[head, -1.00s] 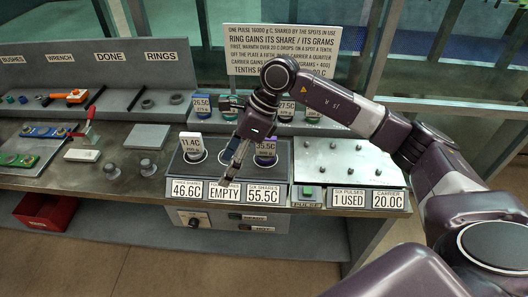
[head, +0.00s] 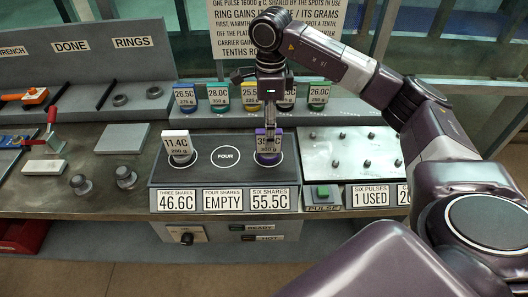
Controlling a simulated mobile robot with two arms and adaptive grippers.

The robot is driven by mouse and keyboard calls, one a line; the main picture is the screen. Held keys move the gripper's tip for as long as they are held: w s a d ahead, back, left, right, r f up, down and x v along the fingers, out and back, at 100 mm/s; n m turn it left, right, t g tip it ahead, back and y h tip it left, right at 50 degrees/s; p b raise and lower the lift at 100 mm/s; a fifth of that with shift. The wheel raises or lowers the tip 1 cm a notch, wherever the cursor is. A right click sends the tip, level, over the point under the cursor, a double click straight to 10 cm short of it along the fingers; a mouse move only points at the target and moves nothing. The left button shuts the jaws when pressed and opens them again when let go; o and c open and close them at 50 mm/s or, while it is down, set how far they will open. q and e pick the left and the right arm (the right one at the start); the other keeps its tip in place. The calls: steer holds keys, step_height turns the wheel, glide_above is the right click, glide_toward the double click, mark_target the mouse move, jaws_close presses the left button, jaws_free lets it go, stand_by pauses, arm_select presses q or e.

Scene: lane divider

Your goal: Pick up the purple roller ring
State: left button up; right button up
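The purple roller ring (head: 262,157) stands on the right-hand spot of the dark plate, over the label "SIX SHARES 55.5C". Its white tag reads partly "35" and "C", the rest covered by my gripper. My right gripper (head: 270,128) points straight down over the ring, its fingers in front of the top of the tag. I cannot tell whether the fingers are open or touch the ring. My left gripper is not in view.
A ring tagged 11.4C (head: 179,146) stands on the left-hand spot; the middle spot (head: 225,157), FOUR, is empty. Several tagged rings line the shelf behind, such as the 28.0C one (head: 219,97). The pegged metal plate (head: 350,165) is at right.

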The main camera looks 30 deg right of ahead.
step_height(320, 180, down, 3)
steer(key=shift+r+p, duration=0.2)
steer(key=shift+p, duration=0.3)
steer(key=shift+s+f+p, duration=0.25)
steer(key=shift+f+p, duration=0.05)
steer(key=f, duration=0.1)
steer(key=f+p, duration=0.1)
steer(key=f, duration=0.1)
steer(key=shift+a+f, duration=0.2)
steer(key=shift+f, duration=0.55)
